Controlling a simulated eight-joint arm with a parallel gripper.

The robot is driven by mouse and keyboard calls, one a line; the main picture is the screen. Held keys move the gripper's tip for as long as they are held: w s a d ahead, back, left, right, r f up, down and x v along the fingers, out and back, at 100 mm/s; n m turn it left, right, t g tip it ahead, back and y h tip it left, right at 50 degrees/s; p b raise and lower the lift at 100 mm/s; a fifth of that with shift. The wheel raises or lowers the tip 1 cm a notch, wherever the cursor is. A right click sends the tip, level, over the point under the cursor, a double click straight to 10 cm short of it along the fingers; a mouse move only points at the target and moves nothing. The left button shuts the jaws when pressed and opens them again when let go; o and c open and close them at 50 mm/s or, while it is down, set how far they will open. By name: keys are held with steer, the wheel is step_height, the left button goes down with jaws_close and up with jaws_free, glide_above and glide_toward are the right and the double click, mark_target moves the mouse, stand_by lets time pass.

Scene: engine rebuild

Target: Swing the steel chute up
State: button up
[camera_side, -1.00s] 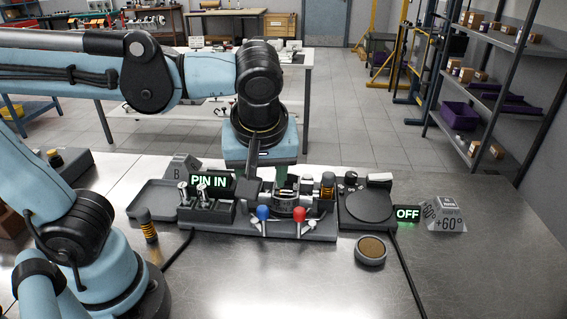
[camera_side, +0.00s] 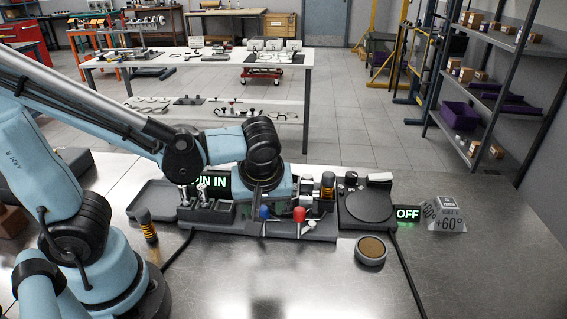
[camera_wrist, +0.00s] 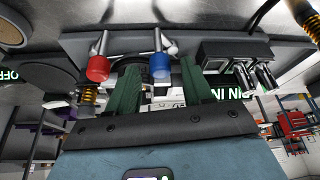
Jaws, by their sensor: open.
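My gripper (camera_wrist: 160,75) is open in the wrist view, with its two green fingers apart over the fixture and nothing clearly held. I cannot clearly pick out the steel chute; my wrist covers the fixture's middle. A red-knobbed lever (camera_side: 299,214) and a blue-knobbed lever (camera_side: 265,212) stand at the fixture's front.
A partly covered "PIN IN" sign (camera_side: 213,183) stands behind the fixture's left. An orange spring (camera_side: 328,185) stands at its right, near a round dark plate (camera_side: 368,206) and an "OFF" sign (camera_side: 407,214).

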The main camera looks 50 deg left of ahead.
steer(key=shift+w+a+f, duration=0.1)
steer(key=shift+a+f, duration=0.1)
steer(key=shift+f, duration=0.3)
steer(key=shift+c, duration=0.2)
jaws_close()
steer(key=shift+m, duration=0.3)
steer(key=shift+s+a+m+t+h, duration=0.3)
steer(key=shift+s+a+m+h, duration=0.45)
steer(key=shift+m, duration=1.8)
steer(key=shift+s+a+m+t+h, duration=0.3)
steer(key=shift+s+a+m+h, duration=0.55)
steer(key=shift+m, duration=1.75)
steer(key=shift+s+a+m+t+h, duration=0.35)
steer(key=shift+a+m+h, duration=0.45)
steer(key=shift+m, duration=1.75)
steer(key=shift+d+h, duration=0.15)
steer(key=shift+h, duration=0.15)
